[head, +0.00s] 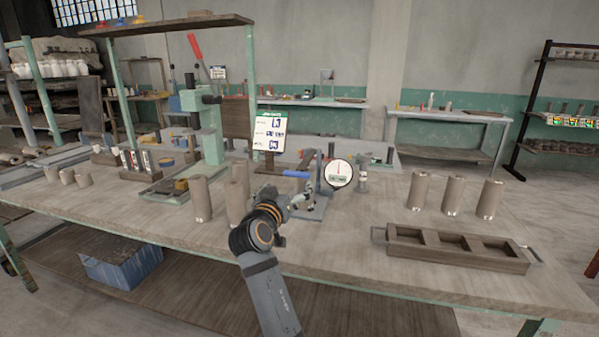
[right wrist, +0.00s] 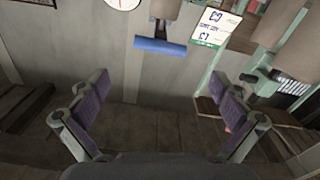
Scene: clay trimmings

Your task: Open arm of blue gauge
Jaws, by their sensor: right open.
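The blue gauge has a blue bar-shaped arm (head: 297,174) on a grey stand (head: 319,206), with a round white dial (head: 338,173) at its right. My right gripper (head: 301,199) is low in front of the stand, just below the blue arm in the head view. It hides part of the stand. In the right wrist view the blue arm (right wrist: 160,46) lies above and beyond the gap between my open fingers (right wrist: 161,80). Nothing is between the fingers, and they look apart from the arm. The dial (right wrist: 123,3) is cut off at the top edge. My left gripper is out of view.
Brown clay cylinders (head: 202,200) stand left of my right arm, and more (head: 453,197) stand right. A wooden tray (head: 405,246) with square compartments lies at the front right. A sign (head: 268,132) and a green press (head: 210,130) stand behind. The tabletop's front middle is clear.

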